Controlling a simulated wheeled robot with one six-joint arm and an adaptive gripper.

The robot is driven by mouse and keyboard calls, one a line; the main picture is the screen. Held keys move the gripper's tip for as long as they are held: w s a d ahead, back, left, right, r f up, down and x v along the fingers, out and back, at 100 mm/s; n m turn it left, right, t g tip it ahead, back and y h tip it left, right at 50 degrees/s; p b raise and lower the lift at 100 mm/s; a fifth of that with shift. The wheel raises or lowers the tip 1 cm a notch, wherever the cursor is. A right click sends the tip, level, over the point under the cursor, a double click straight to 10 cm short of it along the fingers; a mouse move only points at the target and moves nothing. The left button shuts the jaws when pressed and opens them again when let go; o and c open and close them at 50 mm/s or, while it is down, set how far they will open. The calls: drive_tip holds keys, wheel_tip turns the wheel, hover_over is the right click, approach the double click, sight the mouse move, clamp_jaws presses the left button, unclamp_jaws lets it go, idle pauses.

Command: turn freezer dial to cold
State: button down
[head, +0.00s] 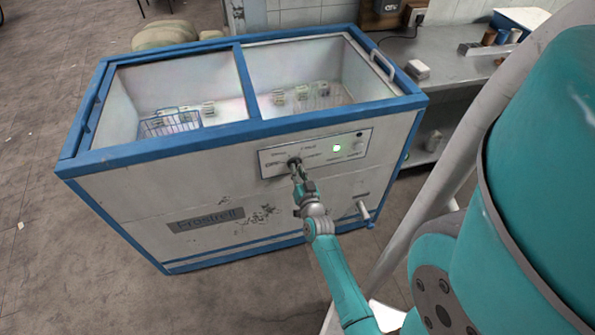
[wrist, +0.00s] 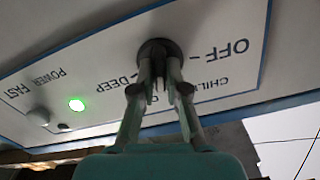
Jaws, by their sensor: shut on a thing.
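The chest freezer (head: 130,172) is white with blue edges, and its control panel (head: 265,164) is on the front near the top. The dark round freezer dial (wrist: 158,50) sits on that panel among the words OFF, CHILL and DEEP, which appear upside down in the wrist view. My gripper (head: 296,168) reaches the panel, and in the wrist view its two fingers (wrist: 160,75) are closed on the dial. The fingers hide part of the dial, so I cannot tell which label it points at. A green light (wrist: 76,104) glows on the panel.
A round button (wrist: 39,116) is on the panel near the words POWER and FAST. The freezer holds a blue wire basket (head: 170,122) and several small packs under its glass top. A metal counter (head: 455,80) stands to the right.

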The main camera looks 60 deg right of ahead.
drive_tip(key=shift+m, duration=0.6)
drive_tip(key=c, duration=1.2)
unclamp_jaws()
drive_tip(key=v, duration=1.2)
